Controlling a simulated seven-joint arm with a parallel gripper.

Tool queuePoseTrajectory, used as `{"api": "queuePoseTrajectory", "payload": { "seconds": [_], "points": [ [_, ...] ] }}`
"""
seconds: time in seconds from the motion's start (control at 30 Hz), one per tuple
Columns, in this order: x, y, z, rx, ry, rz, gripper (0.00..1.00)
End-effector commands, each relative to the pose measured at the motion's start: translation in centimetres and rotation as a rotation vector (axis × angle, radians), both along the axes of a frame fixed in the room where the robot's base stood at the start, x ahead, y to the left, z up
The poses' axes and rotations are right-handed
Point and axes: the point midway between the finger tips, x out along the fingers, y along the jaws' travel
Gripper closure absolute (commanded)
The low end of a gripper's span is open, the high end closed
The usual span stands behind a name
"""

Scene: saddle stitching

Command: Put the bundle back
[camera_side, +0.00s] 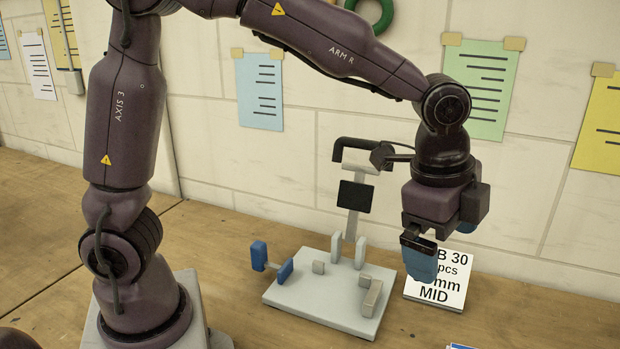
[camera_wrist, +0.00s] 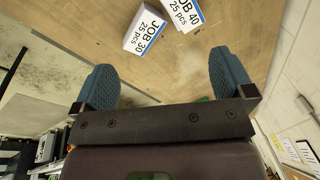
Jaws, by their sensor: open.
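My gripper (camera_side: 420,264) hangs at the right of the grey fixture in the side view, blue fingertips pointing down. In the wrist view its two blue ribbed fingers (camera_wrist: 165,82) stand wide apart with nothing between them. A white block marked JOB 30, 25 pcs (camera_wrist: 143,33) lies on the wooden table beyond the fingers in the wrist view. Another marked JOB 40, 25 pcs (camera_wrist: 182,12) lies beside it, cut by the top edge. I cannot tell which is the bundle. The stitching fixture (camera_side: 315,296) has a grey base, upright post and black panel.
A white card reading partly "30" and "MID" (camera_side: 452,292) is behind my gripper, partly hidden. A blue-and-white thing (camera_side: 459,346) shows at the bottom edge. Blue paddles (camera_side: 286,271) stick up at the fixture's left. The wall (camera_side: 300,160) with pinned sheets stands behind.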

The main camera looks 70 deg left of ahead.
Motion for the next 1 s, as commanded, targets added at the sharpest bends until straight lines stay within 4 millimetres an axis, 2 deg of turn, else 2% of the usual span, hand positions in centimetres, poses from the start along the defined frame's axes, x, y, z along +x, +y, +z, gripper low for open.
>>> {"api": "queuePoseTrajectory", "payload": {
  "seconds": [0.03,0.2,0.33,0.5,0.7,1.0],
  "points": [
    [-1.5,2.2,2.0,-0.027,-0.033,0.113,0.00],
    [-7.0,7.8,5.6,-0.127,-0.114,0.488,0.00],
    [-11.5,10.9,6.5,-0.216,-0.170,0.754,0.00],
    [-15.7,13.0,6.1,-0.316,-0.219,1.003,0.00],
    [-17.4,13.7,5.6,-0.366,-0.238,1.116,0.00],
    [-17.5,13.7,5.6,-0.367,-0.237,1.119,0.00]
  ]
}}
